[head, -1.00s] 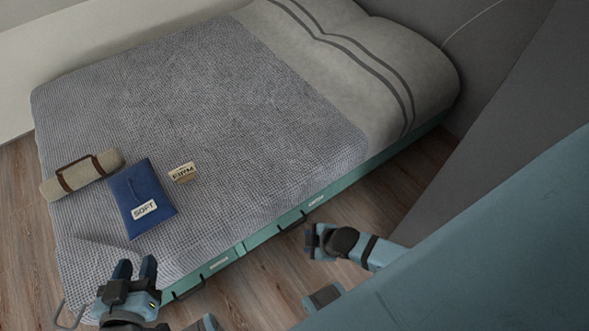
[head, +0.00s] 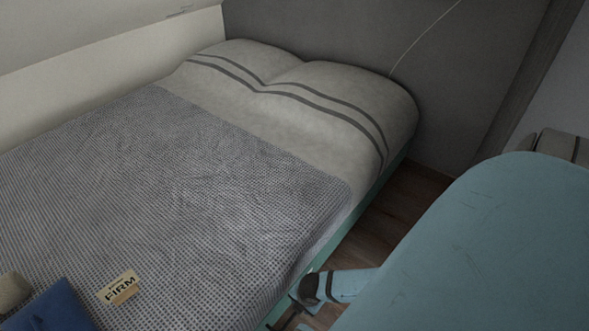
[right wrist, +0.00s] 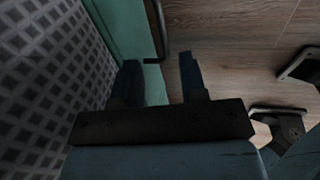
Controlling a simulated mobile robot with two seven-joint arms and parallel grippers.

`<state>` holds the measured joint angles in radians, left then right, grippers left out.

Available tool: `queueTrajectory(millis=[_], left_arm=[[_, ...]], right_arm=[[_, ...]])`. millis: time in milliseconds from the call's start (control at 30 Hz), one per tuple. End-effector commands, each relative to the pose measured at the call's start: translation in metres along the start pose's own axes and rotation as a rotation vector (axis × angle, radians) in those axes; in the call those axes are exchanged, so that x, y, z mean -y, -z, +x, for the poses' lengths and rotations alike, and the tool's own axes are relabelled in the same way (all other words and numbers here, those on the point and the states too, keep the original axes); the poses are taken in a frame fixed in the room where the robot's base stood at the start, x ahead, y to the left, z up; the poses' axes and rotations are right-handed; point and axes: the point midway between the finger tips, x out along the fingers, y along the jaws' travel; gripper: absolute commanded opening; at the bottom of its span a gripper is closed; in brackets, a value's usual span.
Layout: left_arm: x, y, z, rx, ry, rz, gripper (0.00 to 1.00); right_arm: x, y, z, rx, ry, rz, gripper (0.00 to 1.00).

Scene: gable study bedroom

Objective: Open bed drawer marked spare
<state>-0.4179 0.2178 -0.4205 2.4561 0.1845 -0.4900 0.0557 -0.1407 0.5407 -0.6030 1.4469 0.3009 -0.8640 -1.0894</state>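The bed's green side (head: 382,188) runs along the right edge of the mattress in the head view. In the right wrist view, the green drawer front (right wrist: 128,35) is close, with a dark bar handle (right wrist: 157,30) standing out from it. My right gripper (right wrist: 159,78) is open and empty. Its two fingers point toward the handle, which lies ahead of the gap between them. In the head view my right gripper (head: 304,291) is beside the bed's lower edge, partly cut off. No drawer marking is readable now. My left gripper is out of the head view.
A FIRM tag (head: 119,286), a blue item (head: 50,309) and a beige roll (head: 12,290) lie on the grey blanket (head: 190,190). Wooden floor (head: 398,212) is clear in a narrow strip beside the bed. A grey wall (head: 330,40) stands behind the pillows.

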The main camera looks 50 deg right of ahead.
Motion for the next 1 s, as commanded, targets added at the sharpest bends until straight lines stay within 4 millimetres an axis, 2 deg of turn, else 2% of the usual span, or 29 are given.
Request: queueTrajectory(millis=[33, 133, 300, 433, 633, 967, 1000], left_arm=[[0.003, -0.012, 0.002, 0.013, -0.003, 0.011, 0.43], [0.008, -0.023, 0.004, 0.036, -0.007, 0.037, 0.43], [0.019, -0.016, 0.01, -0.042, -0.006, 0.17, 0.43], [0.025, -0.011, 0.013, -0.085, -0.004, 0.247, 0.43], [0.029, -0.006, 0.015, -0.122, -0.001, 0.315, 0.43], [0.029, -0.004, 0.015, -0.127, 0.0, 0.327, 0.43], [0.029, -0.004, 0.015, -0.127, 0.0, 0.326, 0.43]], right_arm=[[0.001, 0.0, 0.018, 0.0, 0.001, 0.003, 0.39], [0.001, 0.001, 0.041, 0.0, 0.0, 0.002, 0.39], [0.001, 0.0, 0.076, 0.0, 0.0, 0.003, 0.39], [0.0, 0.0, 0.096, 0.0, -0.001, 0.002, 0.39], [0.0, 0.0, 0.11, 0.001, -0.001, 0.002, 0.39], [0.0, 0.0, 0.111, 0.0, -0.001, 0.001, 0.39], [0.0, 0.0, 0.111, 0.0, -0.001, 0.001, 0.3]])
